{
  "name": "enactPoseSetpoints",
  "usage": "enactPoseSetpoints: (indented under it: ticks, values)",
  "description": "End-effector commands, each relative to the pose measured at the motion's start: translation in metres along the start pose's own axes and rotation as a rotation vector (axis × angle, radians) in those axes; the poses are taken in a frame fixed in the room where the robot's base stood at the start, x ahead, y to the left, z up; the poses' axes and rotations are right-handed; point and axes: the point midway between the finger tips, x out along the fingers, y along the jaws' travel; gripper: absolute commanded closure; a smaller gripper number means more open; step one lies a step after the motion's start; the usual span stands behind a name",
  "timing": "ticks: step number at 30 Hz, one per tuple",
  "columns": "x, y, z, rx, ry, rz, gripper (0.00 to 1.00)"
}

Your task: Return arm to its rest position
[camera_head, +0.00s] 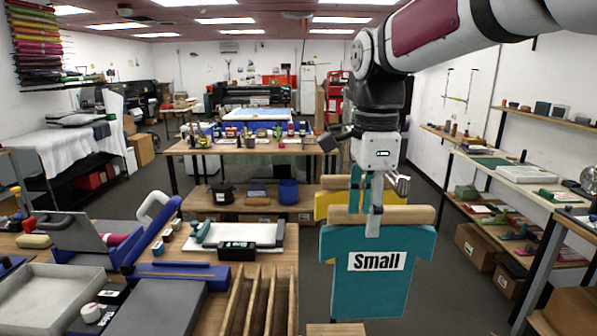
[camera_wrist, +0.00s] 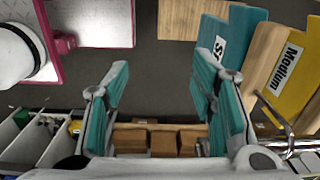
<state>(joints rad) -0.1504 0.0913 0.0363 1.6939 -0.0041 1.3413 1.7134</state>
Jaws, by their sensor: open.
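My gripper (camera_head: 366,212) hangs fingers down from the arm at right of centre in the head view. In the wrist view its two teal-padded fingers (camera_wrist: 163,85) stand wide apart with only dark floor showing between their tips. In the head view, one finger overlaps the wooden top bar of a teal shirt-shaped board (camera_head: 365,290) labelled "Small". In the wrist view, this teal board (camera_wrist: 240,42) lies just to the right of the right finger, outside the jaws. I cannot tell whether they touch.
A yellow board labelled "Medium" (camera_wrist: 287,78) stands beside the teal one. A workbench (camera_head: 275,258) with a press, a grey tray (camera_head: 50,295) and wooden slats is at left. Shelves (camera_head: 540,170) line the right wall. A long table (camera_head: 250,148) stands behind.

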Motion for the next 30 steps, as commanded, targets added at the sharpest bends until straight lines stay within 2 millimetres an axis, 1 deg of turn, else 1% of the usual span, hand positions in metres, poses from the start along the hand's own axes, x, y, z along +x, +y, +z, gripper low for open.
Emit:
enactPoseSetpoints:
  ticks: [8, 14, 17, 20, 23, 27, 30]
  values:
    - [-0.004, 0.017, -0.01, -0.141, 0.001, -0.045, 0.49]
    - [-0.007, 0.038, -0.021, -0.308, 0.011, -0.099, 0.49]
    - [-0.007, 0.052, -0.028, -0.421, 0.023, -0.134, 0.49]
    - [-0.006, 0.071, -0.036, -0.563, 0.047, -0.179, 0.49]
    - [0.0, 0.096, -0.045, -0.754, 0.091, -0.234, 0.49]
    - [0.015, 0.131, -0.057, -1.036, 0.18, -0.302, 0.49]
    - [0.028, 0.152, -0.063, -1.213, 0.251, -0.335, 0.49]
